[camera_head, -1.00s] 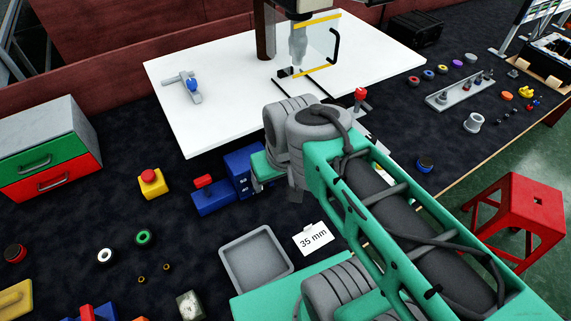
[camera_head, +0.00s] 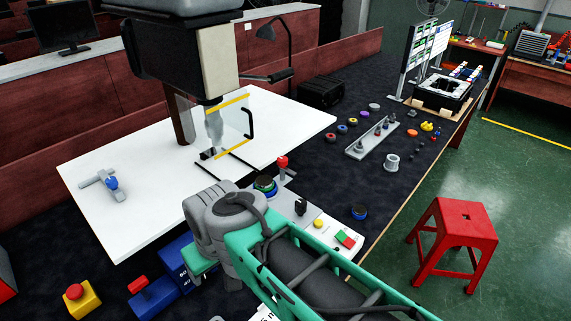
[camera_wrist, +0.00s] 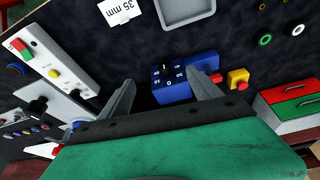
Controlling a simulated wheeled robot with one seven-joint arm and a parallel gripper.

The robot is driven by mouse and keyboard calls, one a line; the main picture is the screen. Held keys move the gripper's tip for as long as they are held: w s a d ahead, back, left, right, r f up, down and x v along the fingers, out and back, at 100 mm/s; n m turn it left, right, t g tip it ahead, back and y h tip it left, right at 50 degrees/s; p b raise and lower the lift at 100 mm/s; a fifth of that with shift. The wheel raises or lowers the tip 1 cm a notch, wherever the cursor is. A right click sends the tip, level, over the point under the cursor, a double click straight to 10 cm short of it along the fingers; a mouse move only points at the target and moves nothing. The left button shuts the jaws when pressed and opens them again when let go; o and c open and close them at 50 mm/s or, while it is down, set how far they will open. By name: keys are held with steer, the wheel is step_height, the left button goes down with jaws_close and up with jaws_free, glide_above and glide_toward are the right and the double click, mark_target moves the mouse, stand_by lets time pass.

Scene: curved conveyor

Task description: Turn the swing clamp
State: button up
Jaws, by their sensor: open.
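A blue block (camera_head: 153,300) with a red bar (camera_head: 138,284) on top looks like the swing clamp, but I cannot be sure. It lies on the dark bench at lower left in the head view. In the wrist view the blue block (camera_wrist: 204,64) lies just beyond the right finger, which partly covers it. My gripper (camera_wrist: 160,78) is open and empty, its fingers spread either side of the blue dial box (camera_wrist: 172,92) in the picture. In the head view my wrist hides the gripper.
A yellow box with a red button (camera_head: 75,292) stands left of the block. A white board (camera_head: 150,160) and press stand behind. A red stool (camera_head: 455,235) is on the floor at right.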

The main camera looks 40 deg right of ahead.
steer(key=shift+w+r, duration=0.2)
steer(key=shift+r, duration=0.05)
steer(key=shift+c, duration=0.7)
steer(key=shift+g, duration=0.3)
steer(key=w+r, duration=0.1)
steer(key=w+d+r, duration=0.1)
steer(key=w+r, duration=0.1)
steer(key=w+d+r+p, duration=0.1)
steer(key=w+r, duration=0.1)
steer(key=shift+d, duration=0.1)
steer(key=c, duration=0.3)
step_height(320, 180, up, 5)
steer(key=m+g+p, duration=0.2)
steer(key=g+p, duration=0.1)
glide_above(283, 159)
steer(key=shift+a+r, duration=0.2)
steer(key=shift+s+d+f, duration=0.15)
steer(key=shift+d+f, duration=0.1)
step_height(283, 159, down, 7)
steer(key=b, duration=0.6)
steer(key=shift+a+f+b, duration=0.1)
steer(key=shift+f+b, duration=0.1)
steer(key=shift+b, duration=0.2)
